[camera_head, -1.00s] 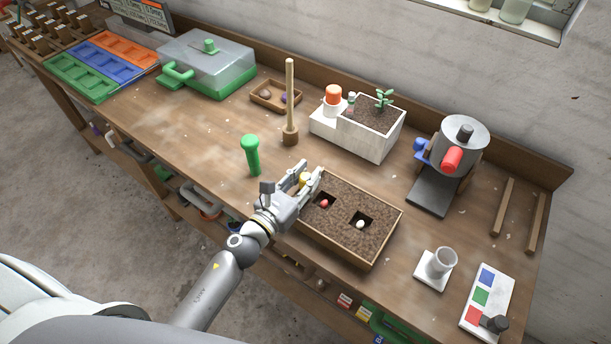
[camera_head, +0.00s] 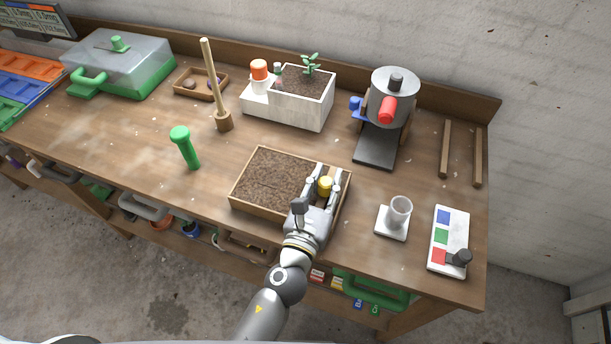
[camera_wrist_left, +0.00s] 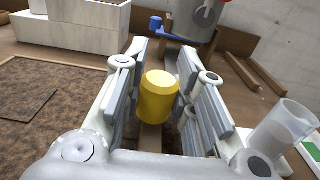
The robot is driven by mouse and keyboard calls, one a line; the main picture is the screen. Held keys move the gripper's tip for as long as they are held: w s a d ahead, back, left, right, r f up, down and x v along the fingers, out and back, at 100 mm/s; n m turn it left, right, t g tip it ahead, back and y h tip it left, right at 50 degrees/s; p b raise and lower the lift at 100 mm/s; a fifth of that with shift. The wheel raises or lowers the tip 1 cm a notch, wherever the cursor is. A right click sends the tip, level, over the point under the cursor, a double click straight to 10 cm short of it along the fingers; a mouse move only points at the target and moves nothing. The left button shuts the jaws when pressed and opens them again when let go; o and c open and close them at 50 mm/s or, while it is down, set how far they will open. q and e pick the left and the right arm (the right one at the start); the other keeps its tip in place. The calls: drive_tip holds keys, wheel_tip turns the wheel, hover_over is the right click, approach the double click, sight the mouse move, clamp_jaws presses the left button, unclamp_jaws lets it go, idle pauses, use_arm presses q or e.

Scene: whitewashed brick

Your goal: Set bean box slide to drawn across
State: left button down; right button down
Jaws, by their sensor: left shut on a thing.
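The bean box (camera_head: 233,191) is a low wooden box with a brown soil-like top, near the front of the bench. A yellow knob (camera_head: 325,186) stands at the box's right end, upright. My left gripper (camera_head: 328,177) is shut on the knob and hides part of the box's right end. In the left wrist view the yellow knob (camera_wrist_left: 158,98) sits between the two finger pads, with a pale strip below it. My right gripper is not in view.
A green-handled tool (camera_head: 185,148) stands left of the box, and a wooden-handled tool (camera_head: 214,85) behind it. A white planter (camera_head: 305,112) and a grey drum machine (camera_head: 392,97) stand behind. A clear cup (camera_head: 399,212) and colour-button panel (camera_head: 449,240) are right.

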use_arm(q)
drive_tip(key=shift+s+d, duration=0.1)
drive_tip(key=shift+d, duration=0.2)
drive_tip(key=c, duration=1.1)
unclamp_jaws()
drive_tip(key=shift+c, duration=0.2)
drive_tip(key=v, duration=1.2)
